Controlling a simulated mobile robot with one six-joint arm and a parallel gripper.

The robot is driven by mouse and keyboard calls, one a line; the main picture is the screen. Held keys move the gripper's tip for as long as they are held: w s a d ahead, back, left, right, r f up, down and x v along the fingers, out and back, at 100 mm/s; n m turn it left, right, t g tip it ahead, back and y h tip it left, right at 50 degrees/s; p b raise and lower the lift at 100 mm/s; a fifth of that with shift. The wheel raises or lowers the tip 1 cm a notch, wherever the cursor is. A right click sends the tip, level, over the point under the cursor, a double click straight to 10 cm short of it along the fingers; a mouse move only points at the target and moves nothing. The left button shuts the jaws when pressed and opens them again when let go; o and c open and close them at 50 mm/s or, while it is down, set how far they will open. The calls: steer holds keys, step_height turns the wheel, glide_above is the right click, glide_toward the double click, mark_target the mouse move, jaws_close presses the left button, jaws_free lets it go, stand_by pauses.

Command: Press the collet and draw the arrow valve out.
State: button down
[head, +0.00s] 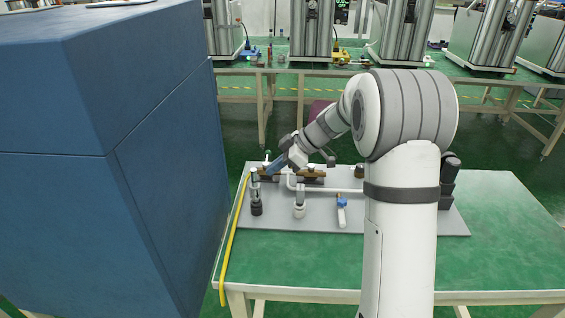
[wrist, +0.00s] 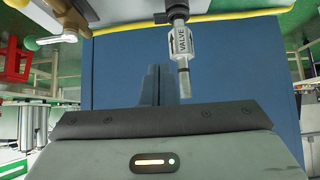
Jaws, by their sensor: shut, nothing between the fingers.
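In the wrist view the arrow valve (wrist: 181,44) is a clear and white body marked "VALVE" with a black arrow. Its upper end runs into a dark fitting (wrist: 177,14), where the collet seems to be; the collet itself is too small to make out. A pale tube stub shows at its lower end. My gripper (wrist: 158,72) is shut and empty, its blue fingers just left of the valve in the picture, with no clear contact. In the head view my gripper (head: 275,166) is over the left part of the grey board (head: 330,221); the valve cannot be told apart there.
A yellow hose (head: 236,232) runs along the board's left edge, beside a large blue box (head: 165,170). Pipe fittings and a blue-handled valve (head: 342,203) stand on the board. The green table (head: 490,250) is clear at right.

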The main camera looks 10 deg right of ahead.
mark_target(255, 191)
steer(key=a+f, duration=0.1)
steer(key=f, duration=0.1)
steer(key=a+f, duration=0.1)
steer(key=f, duration=0.1)
steer(key=a+f, duration=0.1)
steer(key=f, duration=0.1)
steer(key=shift+w+a+f+p, duration=0.15)
steer(key=shift+w+a+p, duration=0.1)
steer(key=shift+w+p, duration=0.1)
steer(key=shift+f, duration=0.6)
